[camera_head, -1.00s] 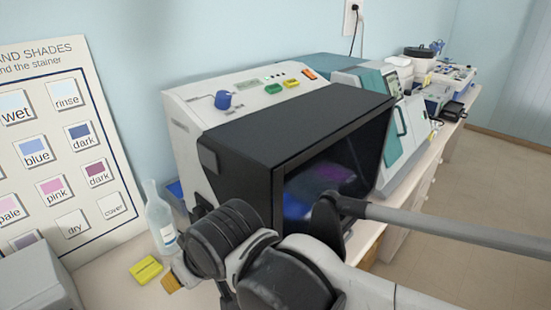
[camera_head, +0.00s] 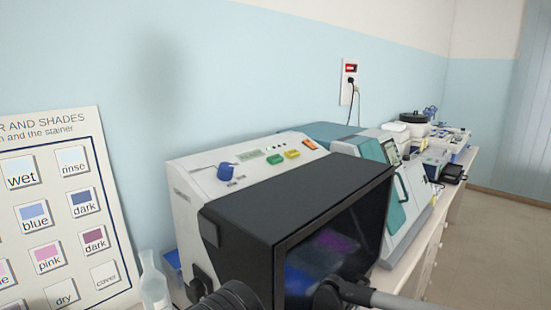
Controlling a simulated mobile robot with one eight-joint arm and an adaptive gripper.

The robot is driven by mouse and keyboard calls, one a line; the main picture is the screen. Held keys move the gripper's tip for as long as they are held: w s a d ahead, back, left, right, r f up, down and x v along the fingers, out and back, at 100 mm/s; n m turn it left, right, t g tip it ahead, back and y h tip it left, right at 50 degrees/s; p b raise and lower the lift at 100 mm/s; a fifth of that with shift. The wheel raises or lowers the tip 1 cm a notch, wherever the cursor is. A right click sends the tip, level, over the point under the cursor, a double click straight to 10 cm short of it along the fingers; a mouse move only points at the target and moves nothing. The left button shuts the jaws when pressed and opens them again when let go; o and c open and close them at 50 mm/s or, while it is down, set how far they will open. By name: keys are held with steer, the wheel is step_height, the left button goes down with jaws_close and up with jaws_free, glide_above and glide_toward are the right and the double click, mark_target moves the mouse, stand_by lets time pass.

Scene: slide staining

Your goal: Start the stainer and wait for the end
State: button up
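The stainer (camera_head: 270,205) is a cream box with a dark, glossy front hood, standing on the bench. Blue and purple patches show through the hood's window (camera_head: 325,255). Its top panel carries a blue knob (camera_head: 226,171), a small display (camera_head: 249,154), a green button (camera_head: 275,159), a yellow button (camera_head: 292,154) and an orange switch (camera_head: 310,144). The display's text is too small to read. Part of my dark arm shows at the bottom edge, in front of the stainer. My gripper is not in view.
A chart of shades (camera_head: 106,203) leans on the wall at left, with a clear bottle (camera_head: 153,283) beside it. A teal and white machine (camera_head: 405,195) stands right of the stainer. A wall outlet with a red switch (camera_head: 350,69) is behind. Floor is free at far right.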

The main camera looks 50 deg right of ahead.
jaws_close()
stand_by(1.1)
